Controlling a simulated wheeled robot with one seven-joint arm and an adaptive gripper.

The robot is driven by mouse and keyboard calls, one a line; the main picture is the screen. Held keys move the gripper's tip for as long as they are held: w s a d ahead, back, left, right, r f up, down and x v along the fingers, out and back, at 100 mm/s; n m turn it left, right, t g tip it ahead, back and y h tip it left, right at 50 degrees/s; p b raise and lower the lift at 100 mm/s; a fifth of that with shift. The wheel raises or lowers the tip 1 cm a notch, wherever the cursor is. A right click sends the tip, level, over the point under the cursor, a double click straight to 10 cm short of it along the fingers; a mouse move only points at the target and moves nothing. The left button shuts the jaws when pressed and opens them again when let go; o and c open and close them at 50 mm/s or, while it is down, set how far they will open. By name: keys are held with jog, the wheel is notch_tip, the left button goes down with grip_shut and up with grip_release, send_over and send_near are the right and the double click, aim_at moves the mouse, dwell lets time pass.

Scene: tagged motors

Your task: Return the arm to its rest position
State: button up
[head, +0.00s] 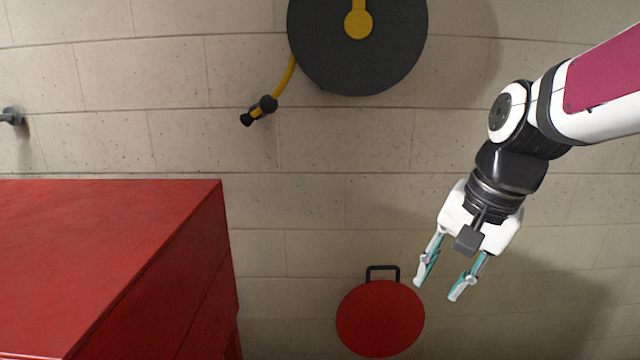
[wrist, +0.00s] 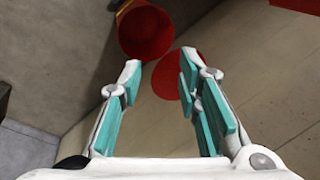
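My gripper (head: 440,288) hangs from my arm at the right of the head view, pointing down and slightly left. Its two teal-padded fingers are apart with nothing between them. In the wrist view my gripper (wrist: 160,85) also shows open and empty, with fingers on the left and right. It is clear of the wall and of the red bench. No tagged motor shows in either view.
A red bench or cabinet (head: 100,250) fills the lower left. A dark hose reel (head: 330,50) hangs on the block wall (head: 330,200). The wrist view shows a red bucket-like object (wrist: 146,32).

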jog(key=s+d+f+n+g+h, duration=0.1)
jog(key=s+n, duration=0.3)
jog(key=s, duration=0.8)
jog(key=s+d+f+n+g+h, duration=0.1)
jog(key=s+f+n, duration=0.15)
jog(key=s, duration=0.85)
notch_tip(320, 180, up, 19)
jog(key=n+t+p, duration=0.1)
jog(key=t+p, duration=0.2)
jog(key=p, duration=1.4)
jog(key=shift+s+a+t, duration=0.25)
jog(key=shift+s+t, duration=0.05)
jog(key=shift+s, duration=0.05)
jog(key=shift+r, duration=0.1)
